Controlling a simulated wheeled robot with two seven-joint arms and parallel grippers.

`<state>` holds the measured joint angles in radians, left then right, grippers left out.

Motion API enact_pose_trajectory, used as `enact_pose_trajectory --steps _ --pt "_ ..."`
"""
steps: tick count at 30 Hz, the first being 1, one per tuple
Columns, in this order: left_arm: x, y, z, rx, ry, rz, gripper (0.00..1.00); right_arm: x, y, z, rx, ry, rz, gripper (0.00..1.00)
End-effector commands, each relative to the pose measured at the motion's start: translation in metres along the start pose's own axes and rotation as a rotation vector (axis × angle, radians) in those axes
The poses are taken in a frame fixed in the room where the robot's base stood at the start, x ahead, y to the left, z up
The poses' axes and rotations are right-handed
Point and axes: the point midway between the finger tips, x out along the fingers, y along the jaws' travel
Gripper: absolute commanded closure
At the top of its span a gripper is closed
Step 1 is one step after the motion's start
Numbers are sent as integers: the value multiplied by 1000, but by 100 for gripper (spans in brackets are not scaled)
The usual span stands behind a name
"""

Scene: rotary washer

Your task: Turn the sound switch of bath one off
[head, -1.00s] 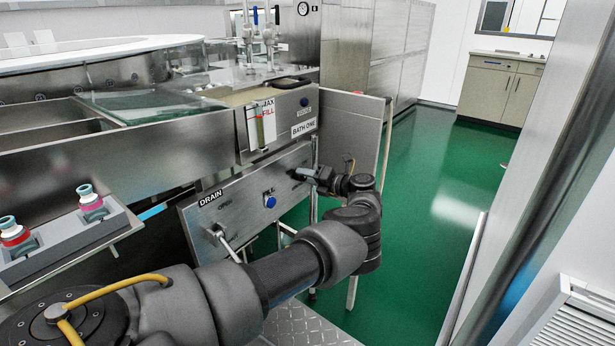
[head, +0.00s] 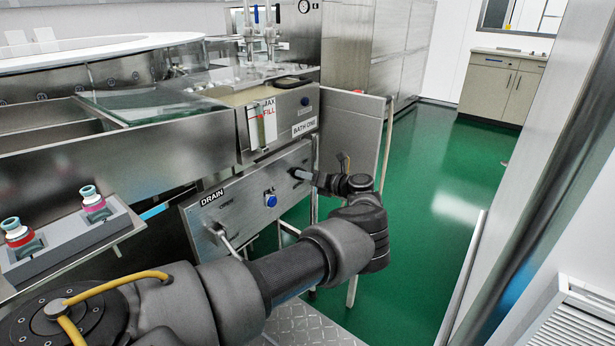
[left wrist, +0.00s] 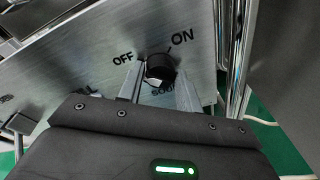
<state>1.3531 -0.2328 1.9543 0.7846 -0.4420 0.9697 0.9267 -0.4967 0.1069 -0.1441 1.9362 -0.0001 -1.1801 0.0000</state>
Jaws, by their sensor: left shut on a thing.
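The sound switch is a black rotary knob (left wrist: 160,68) on a steel panel (left wrist: 85,60), seen in the left wrist view. "OFF" is printed to its upper left and "ON" to its upper right; lettering below it is partly covered by my gripper. My left gripper (left wrist: 158,84) has its two fingers on either side of the knob and is shut on it. In the head view the left gripper (head: 302,175) reaches the right end of the panel marked DRAIN, under the BATH ONE label (head: 304,127). The knob is hidden there.
A blue button (head: 270,200) and a drain handle (head: 226,240) sit on the same panel, left of my gripper. A steel side panel (head: 353,135) stands just behind and right of it. Green floor is free to the right.

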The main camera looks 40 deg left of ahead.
Motion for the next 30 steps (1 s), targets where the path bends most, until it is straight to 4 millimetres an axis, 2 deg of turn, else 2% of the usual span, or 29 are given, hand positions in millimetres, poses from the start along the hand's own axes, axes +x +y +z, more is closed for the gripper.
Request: enact_pose_trajectory --steps 7,8,12,23,26,30 --pt "0 0 -1 -1 0 -1 88 0 0 2 0 -4 0 64" --pt "0 0 -1 0 0 -1 62 0 0 2 1 -4 0 64" --pt "0 0 0 0 0 -1 44 0 0 2 1 -4 0 64" --pt "-6 0 0 0 -1 -2 44 0 0 2 1 -5 1 64" --pt "-20 -1 0 0 -1 -2 44 0 0 2 0 -5 1 64" --pt "-48 -1 0 1 -2 -3 44 0 1 2 0 -7 1 64"
